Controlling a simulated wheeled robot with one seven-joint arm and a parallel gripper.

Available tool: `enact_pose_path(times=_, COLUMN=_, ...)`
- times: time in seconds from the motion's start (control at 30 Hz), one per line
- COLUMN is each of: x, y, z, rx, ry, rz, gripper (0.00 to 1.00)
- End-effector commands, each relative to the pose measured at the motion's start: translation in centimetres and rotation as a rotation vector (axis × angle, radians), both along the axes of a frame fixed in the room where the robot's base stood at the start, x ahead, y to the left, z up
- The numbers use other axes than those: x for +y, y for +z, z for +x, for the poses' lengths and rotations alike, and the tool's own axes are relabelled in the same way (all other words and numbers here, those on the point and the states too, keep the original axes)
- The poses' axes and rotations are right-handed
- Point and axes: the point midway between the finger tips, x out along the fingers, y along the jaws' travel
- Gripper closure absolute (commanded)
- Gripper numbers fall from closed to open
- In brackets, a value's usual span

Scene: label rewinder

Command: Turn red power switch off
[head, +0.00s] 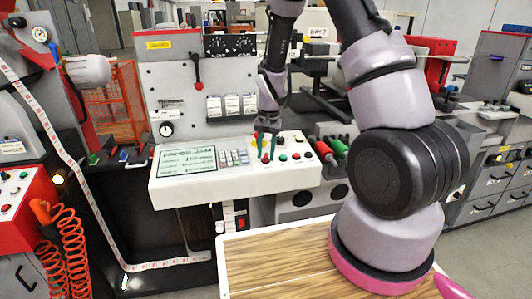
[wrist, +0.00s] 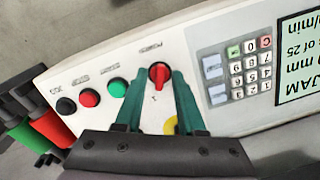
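The red power switch (wrist: 159,75) is a small red rotary knob on the white sloping control panel (wrist: 215,35). In the wrist view, printed labels show above and below it. The gripper is open and holds nothing. In the head view the fingers of my gripper (head: 266,154) point down at the panel, and a bit of the red switch (head: 265,159) shows between them. Whether the fingertips touch the panel cannot be told.
Beside the switch are a green button (wrist: 117,87), a red button (wrist: 90,98) and a black button (wrist: 66,106). On its other side are a keypad (wrist: 250,69) and a screen (head: 187,160). A wooden table (head: 280,265) stands in front.

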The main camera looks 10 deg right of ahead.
Motion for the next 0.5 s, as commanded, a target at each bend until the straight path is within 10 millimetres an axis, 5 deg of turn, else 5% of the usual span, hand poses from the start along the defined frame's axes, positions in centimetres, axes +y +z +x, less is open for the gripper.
enact_pose_path(times=0.03, x=0.00, y=0.01, z=0.00, rx=0.000, ry=0.000, rz=0.000, gripper=0.84)
enact_pose_path(times=0.1, x=0.00, y=0.01, z=0.00, rx=0.000, ry=0.000, rz=0.000, gripper=1.00)
enact_pose_path(times=0.5, x=0.01, y=0.00, z=-0.03, rx=0.001, ry=0.033, rz=-0.005, gripper=1.00)
